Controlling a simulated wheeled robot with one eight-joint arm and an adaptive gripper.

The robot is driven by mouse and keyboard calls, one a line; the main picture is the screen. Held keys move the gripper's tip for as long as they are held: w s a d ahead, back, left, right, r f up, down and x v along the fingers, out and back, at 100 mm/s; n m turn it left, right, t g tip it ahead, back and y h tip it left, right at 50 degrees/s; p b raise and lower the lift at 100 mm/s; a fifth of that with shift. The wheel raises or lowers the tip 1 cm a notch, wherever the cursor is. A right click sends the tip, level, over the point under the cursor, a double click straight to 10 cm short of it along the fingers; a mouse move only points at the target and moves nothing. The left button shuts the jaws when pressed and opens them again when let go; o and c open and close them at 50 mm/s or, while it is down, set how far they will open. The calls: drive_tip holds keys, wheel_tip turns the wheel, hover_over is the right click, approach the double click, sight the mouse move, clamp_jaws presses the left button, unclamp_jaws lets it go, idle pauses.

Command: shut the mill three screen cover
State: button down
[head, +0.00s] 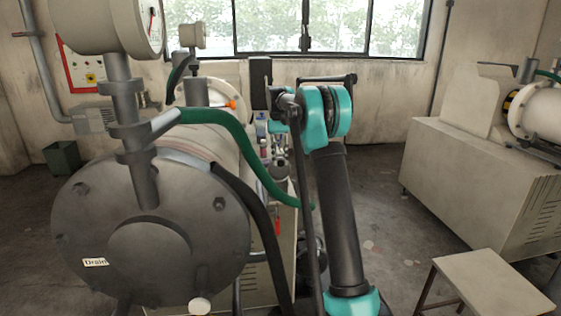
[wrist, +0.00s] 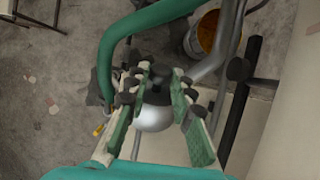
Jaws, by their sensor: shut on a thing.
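A silver rounded piece (wrist: 153,119) with a dark knob on top, which looks like the screen cover, shows between my fingers in the wrist view. My gripper (wrist: 159,86) is closed around the dark knob, with a green-padded finger on each side. In the head view the silver piece (head: 280,169) is small, beside the near mill (head: 140,240) and behind the green hose. My gripper is partly hidden there by hose and arm. I cannot tell whether the cover is seated, and no mill number is readable.
A green hose (head: 245,150) arches from the near mill close to my gripper; it also shows in the wrist view (wrist: 120,35). A bucket with orange-brown contents (wrist: 207,34) stands below. A stool (head: 490,285) and another mill (head: 480,180) are at right, with clear floor between.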

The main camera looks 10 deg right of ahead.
idle(0.4)
drive_tip(key=c, duration=1.3)
unclamp_jaws()
drive_tip(key=v, duration=1.2)
drive_tip(key=shift+c, duration=0.3)
